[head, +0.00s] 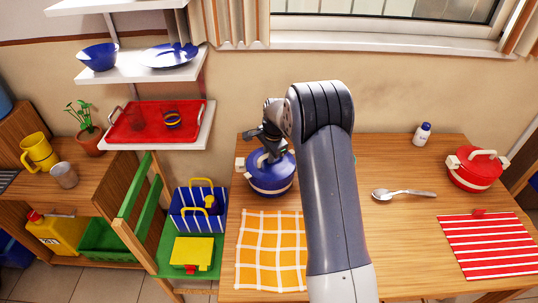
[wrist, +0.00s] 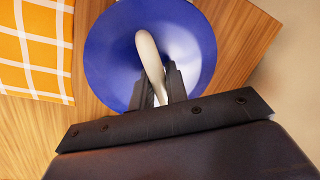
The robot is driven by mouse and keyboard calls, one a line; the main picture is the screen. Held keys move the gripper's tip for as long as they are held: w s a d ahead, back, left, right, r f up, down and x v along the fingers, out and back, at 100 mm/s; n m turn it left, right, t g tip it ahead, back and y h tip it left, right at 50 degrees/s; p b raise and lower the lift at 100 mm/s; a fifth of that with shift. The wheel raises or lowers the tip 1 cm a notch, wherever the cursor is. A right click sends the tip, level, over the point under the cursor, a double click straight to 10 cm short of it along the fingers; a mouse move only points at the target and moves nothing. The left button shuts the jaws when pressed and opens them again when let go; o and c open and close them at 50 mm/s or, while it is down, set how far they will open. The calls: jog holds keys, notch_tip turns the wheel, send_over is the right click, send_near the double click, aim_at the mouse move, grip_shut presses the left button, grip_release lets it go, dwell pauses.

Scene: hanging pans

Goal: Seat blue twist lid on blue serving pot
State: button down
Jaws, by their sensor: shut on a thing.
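The blue serving pot (head: 270,181) stands on the wooden table, left of my arm, with a cream band and cream side handles. The blue lid (head: 262,158) is on top of the pot in the head view; whether it is fully seated or turned I cannot tell. In the wrist view the round blue lid (wrist: 112,62) fills the upper middle, with a cream arched handle (wrist: 149,60). My gripper (wrist: 163,85) is shut on that handle. In the head view my gripper (head: 267,146) is above the pot, and the handle is mostly hidden behind it.
A yellow checked cloth (head: 270,250) lies in front of the pot. A spoon (head: 404,194), a white bottle (head: 421,134), a red pot (head: 475,171) and a red striped cloth (head: 490,246) are to the right. A shelf with a red tray (head: 156,123) is at left.

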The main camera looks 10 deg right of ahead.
jog(key=c, duration=1.3)
grip_release()
jog(key=r, duration=0.3)
jog(key=s+r+b, duration=0.1)
jog(key=r, duration=0.3)
jog(key=s+d+r, duration=0.1)
jog(key=r, duration=0.2)
jog(key=shift+r+b, duration=0.3)
jog(key=shift+r, duration=0.05)
jog(key=shift+f, duration=0.1)
jog(key=f, duration=0.3)
jog(key=w+f+p, duration=0.1)
jog(key=f, duration=0.3)
jog(key=w+a+f, duration=0.1)
jog(key=f, duration=0.2)
jog(key=shift+f+p, duration=0.3)
jog(key=shift+p, duration=0.05)
jog(key=shift+r+p, duration=0.5)
jog(key=shift+r, duration=0.25)
jog(key=shift+r+p, duration=0.35)
jog(key=shift+r, duration=0.25)
jog(key=shift+f, duration=0.1)
